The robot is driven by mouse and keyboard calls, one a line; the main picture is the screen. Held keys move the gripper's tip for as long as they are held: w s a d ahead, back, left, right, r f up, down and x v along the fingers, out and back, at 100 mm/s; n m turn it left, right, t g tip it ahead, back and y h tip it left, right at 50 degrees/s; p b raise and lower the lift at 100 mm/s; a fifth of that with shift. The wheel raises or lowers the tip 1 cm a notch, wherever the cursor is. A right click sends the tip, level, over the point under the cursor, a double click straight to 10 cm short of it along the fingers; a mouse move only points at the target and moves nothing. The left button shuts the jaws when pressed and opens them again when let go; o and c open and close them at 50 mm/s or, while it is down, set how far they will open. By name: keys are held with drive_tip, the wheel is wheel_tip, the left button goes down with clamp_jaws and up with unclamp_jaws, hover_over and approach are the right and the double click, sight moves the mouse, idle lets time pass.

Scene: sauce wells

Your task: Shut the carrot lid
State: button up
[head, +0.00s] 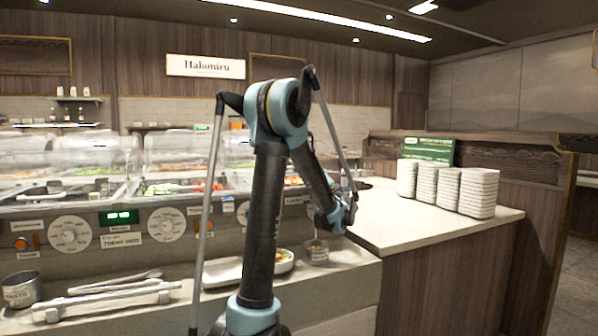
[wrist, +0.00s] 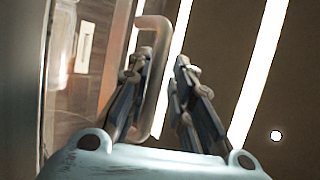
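In the wrist view my gripper (wrist: 161,65) has its two fingers apart. A pinkish-brown handle (wrist: 166,35) stands upright there, its long bar showing in the gap between the fingers, closer to the left one; I cannot tell whether they touch. The handle sits beside a clear panel (wrist: 112,55), seemingly part of a raised lid. In the head view orange food, perhaps carrot (head: 293,181), shows in a well behind my arm. My arm hides most of that lid, and the fingers cannot be made out there.
Clear covers (head: 95,150) stand over other wells at left. On the front ledge are a metal cup (head: 20,290), tongs (head: 115,284), a white tray (head: 222,272) and a small cup (head: 316,251). Stacked white containers (head: 448,187) stand on the right counter (head: 400,232), whose front is clear.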

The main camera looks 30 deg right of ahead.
wheel_tip(320, 180, up, 8)
drive_tip(key=shift+r, duration=0.2)
drive_tip(key=shift+o, duration=0.2)
drive_tip(key=shift+r, duration=0.1)
